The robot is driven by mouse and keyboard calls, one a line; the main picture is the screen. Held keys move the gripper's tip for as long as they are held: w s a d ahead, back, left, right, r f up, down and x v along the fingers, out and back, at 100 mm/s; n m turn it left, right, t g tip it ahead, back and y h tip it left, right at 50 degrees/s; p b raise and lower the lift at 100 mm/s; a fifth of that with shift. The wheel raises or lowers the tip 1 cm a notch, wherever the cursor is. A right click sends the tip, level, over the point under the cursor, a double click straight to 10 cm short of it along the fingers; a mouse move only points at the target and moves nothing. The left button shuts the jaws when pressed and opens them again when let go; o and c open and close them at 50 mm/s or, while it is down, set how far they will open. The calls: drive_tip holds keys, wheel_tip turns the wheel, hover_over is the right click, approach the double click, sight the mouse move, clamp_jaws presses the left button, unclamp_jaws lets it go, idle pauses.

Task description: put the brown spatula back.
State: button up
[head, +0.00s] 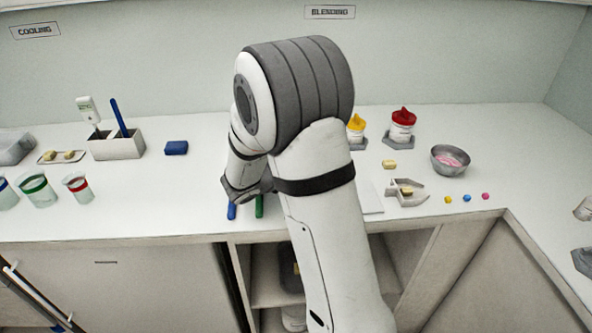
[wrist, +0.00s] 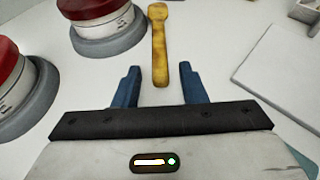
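The brown spatula (wrist: 159,45), yellowish brown in the wrist view, lies on the white surface and points away from my gripper. Its near end shows between the two blue fingertips of my gripper (wrist: 160,73), with clear gaps on both sides. My gripper is open and holds nothing. I cannot tell how high the fingers are above the spatula. In the head view my arm hides the spatula.
Red-capped jars (wrist: 100,20) on grey bases stand left of my gripper; a white board (wrist: 290,65) lies right. A metal bowl (head: 450,160) stands at right.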

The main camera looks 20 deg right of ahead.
drive_tip(key=v, duration=1.1)
drive_tip(key=shift+s+a+r, duration=0.1)
drive_tip(key=shift+a+r, duration=0.05)
drive_tip(key=shift+r, duration=0.1)
drive_tip(key=shift+s+a+r, duration=0.1)
drive_tip(key=shift+s, duration=0.15)
drive_tip(key=s+d+m+g+y, duration=0.1)
drive_tip(key=s+m, duration=0.2)
drive_tip(key=s+d+m+g+y, duration=0.1)
drive_tip(key=s+d+m+g, duration=0.1)
drive_tip(key=s+m, duration=0.1)
drive_tip(key=s+d+m+g+y, duration=0.1)
drive_tip(key=s+m+g, duration=0.1)
drive_tip(key=s+m, duration=0.2)
drive_tip(key=shift+s+d+r+y, duration=0.2)
drive_tip(key=shift+s+d+y, duration=0.15)
drive_tip(key=shift+s, duration=0.15)
drive_tip(key=s+a+r+m+y, duration=0.1)
drive_tip(key=s+a+m+y, duration=0.3)
drive_tip(key=s+m+y, duration=0.3)
drive_tip(key=s+m, duration=0.2)
drive_tip(key=m, duration=0.3)
drive_tip(key=shift+a+m+t, duration=0.4)
drive_tip(key=shift+s+a+r+m+y, duration=0.15)
drive_tip(key=shift+a+m+y, duration=0.2)
drive_tip(key=shift+m+y, duration=0.1)
drive_tip(key=shift+c, duration=0.6)
drive_tip(key=shift+a, duration=0.2)
drive_tip(key=shift+c, duration=1.1)
